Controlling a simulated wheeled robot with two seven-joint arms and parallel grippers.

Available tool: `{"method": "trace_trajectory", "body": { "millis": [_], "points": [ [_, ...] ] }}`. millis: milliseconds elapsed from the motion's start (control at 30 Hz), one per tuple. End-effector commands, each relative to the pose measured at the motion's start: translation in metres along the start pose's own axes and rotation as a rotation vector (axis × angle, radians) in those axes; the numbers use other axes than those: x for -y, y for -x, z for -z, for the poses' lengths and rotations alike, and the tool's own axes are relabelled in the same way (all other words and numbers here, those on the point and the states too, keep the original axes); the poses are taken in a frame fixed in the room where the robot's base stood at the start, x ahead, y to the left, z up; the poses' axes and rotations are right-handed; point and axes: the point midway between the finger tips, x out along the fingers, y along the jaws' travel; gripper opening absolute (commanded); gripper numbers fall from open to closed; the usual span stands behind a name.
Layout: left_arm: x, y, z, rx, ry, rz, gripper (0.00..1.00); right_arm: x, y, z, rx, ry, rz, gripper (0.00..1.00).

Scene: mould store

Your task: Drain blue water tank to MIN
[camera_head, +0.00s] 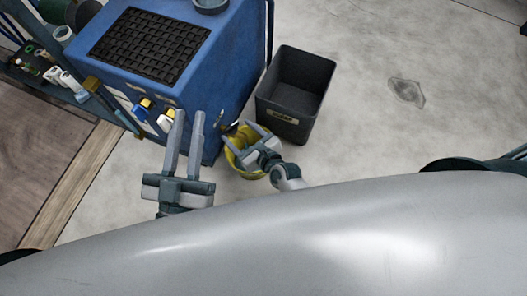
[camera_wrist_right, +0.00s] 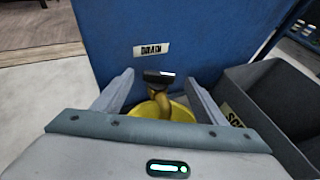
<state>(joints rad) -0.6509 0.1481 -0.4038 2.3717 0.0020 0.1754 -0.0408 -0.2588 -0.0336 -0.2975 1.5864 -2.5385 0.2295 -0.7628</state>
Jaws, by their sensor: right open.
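The blue tank (camera_head: 228,75) stands at the upper middle of the head view, with a black grid on its top. In the right wrist view its front (camera_wrist_right: 205,40) carries a DRAIN label (camera_wrist_right: 151,50). Below the label is a drain valve with a brass-coloured body and a dark handle (camera_wrist_right: 158,76). A yellow bucket (camera_head: 234,155) stands on the floor under the valve. My right gripper (camera_head: 240,141) is open above the bucket, its fingers either side of the valve in the wrist view, with no clear contact. My left gripper (camera_head: 189,113) is open and empty beside the tank's front.
A dark grey open bin (camera_head: 289,120) with a label stands right of the tank, close to my right gripper. A shelf with bottles (camera_head: 62,78) is at the left. The floor at right is mostly clear.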

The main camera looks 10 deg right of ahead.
Motion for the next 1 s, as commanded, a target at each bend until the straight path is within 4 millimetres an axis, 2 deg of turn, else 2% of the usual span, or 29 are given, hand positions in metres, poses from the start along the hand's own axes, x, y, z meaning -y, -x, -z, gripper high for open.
{"method": "trace_trajectory", "body": {
  "millis": [333, 700, 833, 1000],
  "points": [
    [0.015, 0.002, -0.046, 0.269, 0.011, 0.025, 0.23, 0.000, 0.058, -0.002, -0.001, 0.000, 0.001, 0.66],
    [0.028, 0.021, -0.088, 0.523, 0.028, 0.050, 0.23, 0.000, 0.121, -0.001, 0.000, 0.000, 0.001, 0.66],
    [0.030, 0.026, -0.095, 0.566, 0.031, 0.054, 0.23, 0.001, 0.134, -0.001, 0.001, 0.001, 0.002, 0.66],
    [0.031, 0.028, -0.099, 0.589, 0.033, 0.057, 0.23, 0.001, 0.140, -0.001, 0.003, -0.001, 0.002, 0.66]
  ]
}}
